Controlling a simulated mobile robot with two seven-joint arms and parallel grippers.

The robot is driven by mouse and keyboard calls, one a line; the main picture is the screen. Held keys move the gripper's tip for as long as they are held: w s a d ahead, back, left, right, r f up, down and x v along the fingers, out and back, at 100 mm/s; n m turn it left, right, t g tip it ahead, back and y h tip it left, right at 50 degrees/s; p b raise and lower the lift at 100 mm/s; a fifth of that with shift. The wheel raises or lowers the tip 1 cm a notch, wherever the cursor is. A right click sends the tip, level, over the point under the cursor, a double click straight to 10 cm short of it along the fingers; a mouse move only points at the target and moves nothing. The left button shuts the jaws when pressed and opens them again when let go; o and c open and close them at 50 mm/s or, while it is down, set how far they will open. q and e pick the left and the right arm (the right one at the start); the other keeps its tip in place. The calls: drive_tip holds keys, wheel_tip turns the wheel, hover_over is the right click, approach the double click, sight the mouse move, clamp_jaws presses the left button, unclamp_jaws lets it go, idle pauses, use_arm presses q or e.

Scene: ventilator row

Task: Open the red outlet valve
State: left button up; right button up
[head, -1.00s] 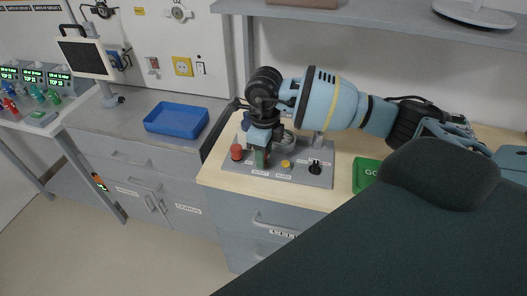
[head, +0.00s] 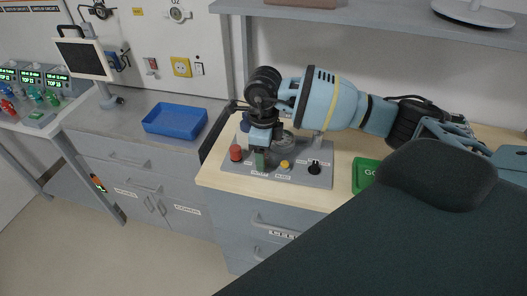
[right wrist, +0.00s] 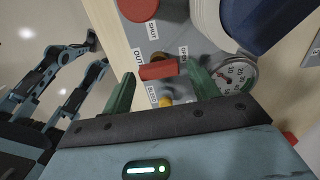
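The red outlet valve handle (right wrist: 158,71) is a small red bar on a grey panel, with labels reading OUTLET, SHUT and OPEN around it. In the right wrist view its long side runs roughly left to right. My right gripper (right wrist: 160,72) is open, with one green finger at each end of the bar and a small gap showing at both. In the head view the right gripper (head: 260,160) points down at the panel and hides the handle. My left gripper does not show in the head view.
The grey panel (head: 228,184) also carries a red round knob (head: 236,152), a yellow knob (head: 284,164) and a black knob (head: 314,168). A round gauge (right wrist: 236,76) sits close to the right finger. A green box (head: 364,176) and a blue tray (head: 176,120) stand to either side.

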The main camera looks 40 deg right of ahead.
drive_tip(key=shift+o, duration=0.3)
drive_tip(key=shift+r, duration=0.1)
wheel_tip(320, 180, up, 8)
drive_tip(key=shift+f, duration=0.2)
idle(0.5)
